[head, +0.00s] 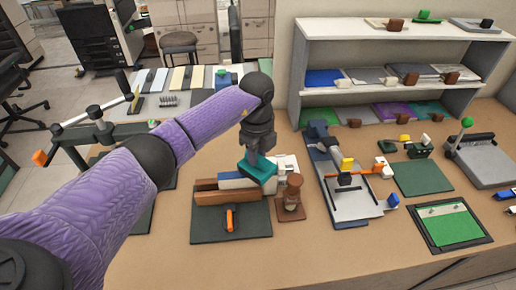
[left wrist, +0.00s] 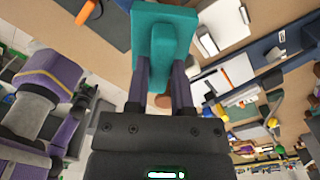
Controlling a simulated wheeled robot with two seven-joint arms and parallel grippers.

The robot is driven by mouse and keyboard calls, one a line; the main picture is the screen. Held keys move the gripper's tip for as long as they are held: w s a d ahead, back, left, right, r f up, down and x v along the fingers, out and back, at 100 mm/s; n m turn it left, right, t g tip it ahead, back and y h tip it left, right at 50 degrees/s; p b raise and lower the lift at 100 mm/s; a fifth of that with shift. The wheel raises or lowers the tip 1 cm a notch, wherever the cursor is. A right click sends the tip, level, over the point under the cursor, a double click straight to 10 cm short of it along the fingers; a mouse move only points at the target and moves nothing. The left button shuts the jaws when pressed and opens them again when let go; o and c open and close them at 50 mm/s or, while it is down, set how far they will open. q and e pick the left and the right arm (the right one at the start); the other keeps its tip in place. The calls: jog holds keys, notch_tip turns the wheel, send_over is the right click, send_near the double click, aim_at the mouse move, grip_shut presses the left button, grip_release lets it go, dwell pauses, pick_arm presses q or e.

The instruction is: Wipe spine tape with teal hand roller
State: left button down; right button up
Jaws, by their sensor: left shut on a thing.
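My left gripper (head: 258,150) is shut on the teal hand roller (head: 258,173), seen as a broad teal block between the fingers in the left wrist view (left wrist: 163,40). The roller is over the right end of a brown wooden press (head: 225,197), which holds a pale block with a blue part (head: 236,181). I cannot tell whether the roller touches the block. The spine tape cannot be made out clearly; the roller and gripper cover part of the area. My right gripper is not in view.
The press lies on a dark mat (head: 252,222) with an orange-handled tool (head: 229,218). A shelf (head: 392,100) stands behind.

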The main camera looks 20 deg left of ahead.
pick_arm(q)
jog(key=p, duration=0.3)
send_over(231, 175)
jog(key=shift+d+r, duration=0.1)
jog(key=shift+d, duration=0.1)
jog(key=shift+a, duration=0.15)
notch_tip(231, 175, up, 9)
jog(key=p, duration=0.8)
jog(key=shift+p, duration=0.3)
jog(key=shift+f, duration=0.2)
